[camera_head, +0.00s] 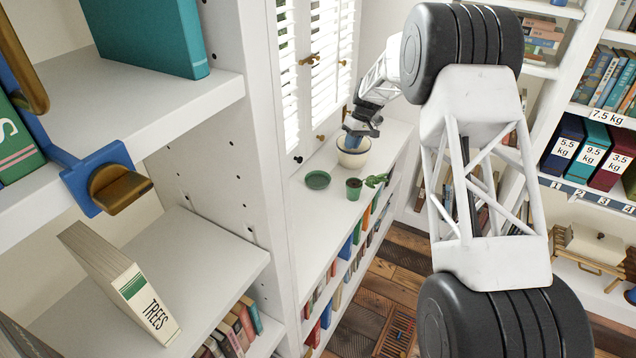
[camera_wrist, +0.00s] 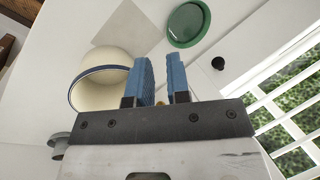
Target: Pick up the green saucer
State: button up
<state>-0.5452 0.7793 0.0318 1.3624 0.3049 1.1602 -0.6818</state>
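The green saucer (camera_head: 317,180) lies flat on the white shelf top, left of the cream bowl, in the head view. In the wrist view the saucer (camera_wrist: 188,24) is at the top, beyond my fingertips and apart from them. My gripper (camera_head: 356,132) is over the cream bowl (camera_head: 353,157) in the head view. In the wrist view my gripper (camera_wrist: 161,60) has its two blue fingers apart with nothing seen between them. The bowl (camera_wrist: 98,88), with a blue rim band, is beside and partly behind the left finger.
A small dark green pot (camera_head: 354,190) and a green cactus-like object (camera_head: 376,180) stand right of the saucer. White shutters (camera_head: 320,60) border the shelf top (camera_head: 322,222) at the back. A tall white bookcase (camera_head: 225,130) rises at the left. The front of the shelf top is clear.

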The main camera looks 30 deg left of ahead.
jog(key=n, duration=0.1)
send_near(318, 181)
jog(key=w, duration=0.1)
jog(key=w+d, duration=0.1)
jog(key=w, duration=0.1)
jog(key=shift+w+d+r, duration=0.2)
jog(key=shift+w+d, duration=0.05)
jog(key=shift+d, duration=0.15)
jog(key=shift+x, duration=1.25)
jog(key=shift+s+f, duration=0.1)
jog(key=shift+f, duration=0.05)
jog(key=shift+x, duration=2.45)
jog(key=shift+c, duration=0.5)
grip_shut()
